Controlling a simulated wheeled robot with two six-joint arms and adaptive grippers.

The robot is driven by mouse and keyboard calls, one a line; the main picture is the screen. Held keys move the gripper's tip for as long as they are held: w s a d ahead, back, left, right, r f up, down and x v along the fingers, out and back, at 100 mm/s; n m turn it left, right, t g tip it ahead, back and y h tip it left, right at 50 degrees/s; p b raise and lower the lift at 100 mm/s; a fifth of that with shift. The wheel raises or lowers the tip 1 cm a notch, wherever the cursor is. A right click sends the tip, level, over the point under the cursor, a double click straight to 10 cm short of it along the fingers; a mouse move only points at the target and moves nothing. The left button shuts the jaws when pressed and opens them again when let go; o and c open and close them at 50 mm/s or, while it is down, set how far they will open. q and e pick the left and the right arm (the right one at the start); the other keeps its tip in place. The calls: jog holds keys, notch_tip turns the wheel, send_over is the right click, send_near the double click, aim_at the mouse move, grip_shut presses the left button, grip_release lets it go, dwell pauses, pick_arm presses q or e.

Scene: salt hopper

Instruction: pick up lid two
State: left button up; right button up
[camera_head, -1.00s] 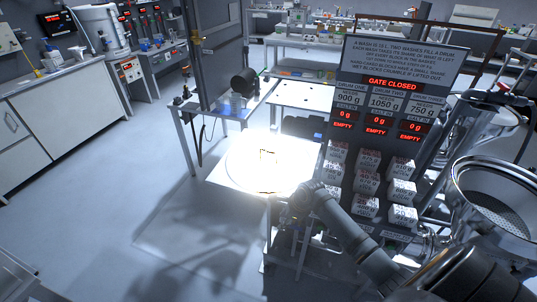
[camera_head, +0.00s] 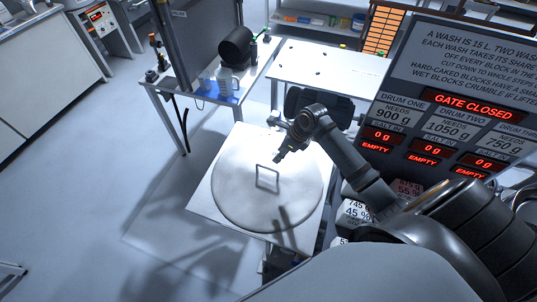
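A round pale metal lid (camera_head: 235,195) lies flat on a small white table, with an upright square loop handle (camera_head: 267,178) at its middle. It carries no readable label, so I cannot tell whether it is lid two. My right gripper (camera_head: 281,156) is above the far right part of the lid, just beyond and to the right of the handle, and apart from it. Its fingers are small and dark; I cannot tell whether they are open. A shadow falls on the lid's near part. My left gripper is not in view.
The sign board (camera_head: 440,100) reads "GATE CLOSED", with drum readouts at 0 g and EMPTY. Labelled salt blocks (camera_head: 356,212) sit below it, partly hidden by my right arm. A side table (camera_head: 222,90) with bottles and a white table (camera_head: 315,70) stand behind. The left floor is clear.

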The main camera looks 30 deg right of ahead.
aim_at(269, 168)
jog(key=shift+s+a, duration=0.55)
jog(key=shift+a, duration=0.25)
jog(key=shift+x, duration=1.25)
jog(key=p+x, duration=0.1)
jog(key=x, duration=0.2)
jog(key=shift+w+r, duration=0.1)
jog(key=shift+w, duration=0.05)
jog(key=x, duration=0.3)
jog(key=shift+a+f, duration=0.15)
jog(key=shift+f, duration=0.3)
jog(key=shift+r, duration=0.1)
jog(key=c, duration=0.8)
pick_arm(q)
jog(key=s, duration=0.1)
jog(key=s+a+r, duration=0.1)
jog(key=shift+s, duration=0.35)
